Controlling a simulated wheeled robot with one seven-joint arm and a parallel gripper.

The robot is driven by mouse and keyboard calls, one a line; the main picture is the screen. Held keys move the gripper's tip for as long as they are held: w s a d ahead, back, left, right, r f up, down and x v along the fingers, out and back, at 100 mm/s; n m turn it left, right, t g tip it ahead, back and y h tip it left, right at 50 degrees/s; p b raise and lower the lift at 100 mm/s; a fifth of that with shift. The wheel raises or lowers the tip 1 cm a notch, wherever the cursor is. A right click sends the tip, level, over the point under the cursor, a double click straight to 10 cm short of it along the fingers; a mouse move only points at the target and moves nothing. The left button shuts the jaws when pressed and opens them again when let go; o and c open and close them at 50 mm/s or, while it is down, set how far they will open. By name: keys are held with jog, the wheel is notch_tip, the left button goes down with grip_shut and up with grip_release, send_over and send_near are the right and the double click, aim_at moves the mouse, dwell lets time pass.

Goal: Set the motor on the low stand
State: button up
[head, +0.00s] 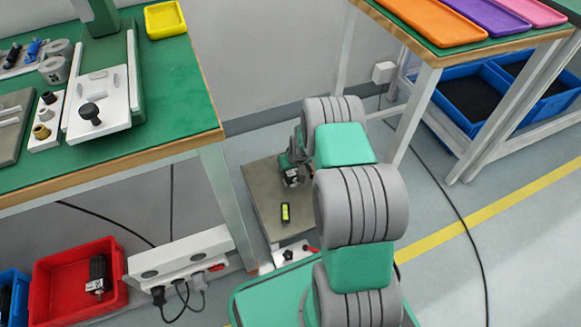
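The low stand (262,190) has a flat grey-brown top and stands on the floor between the green-topped workbench and my arm. My gripper (289,164) is over the far right part of that top, small and partly hidden by my own arm. A dark block with a pale patch, which looks like a motor (292,178), is at the fingertips, at or just above the stand top. I cannot tell whether it touches the top or whether the fingers are closed on it. Another black motor (97,272) stands in the red bin (70,290) at lower left.
A small yellow level (285,212) lies on the stand's near part. A white power strip (180,255) with plugs is left of the stand. The green-topped workbench (175,90) edges close on the left. Another table's leg (410,115) stands to the right.

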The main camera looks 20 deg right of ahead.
jog(key=shift+w, duration=0.15)
dwell(0.4)
jog(key=o, duration=1.6)
jog(key=shift+c, duration=0.2)
jog(key=shift+s+f, duration=0.15)
jog(key=shift+s, duration=0.1)
jog(key=p+v, duration=0.3)
jog(key=v, duration=0.4)
jog(key=shift+r+p, duration=0.4)
jog(key=shift+r, duration=0.05)
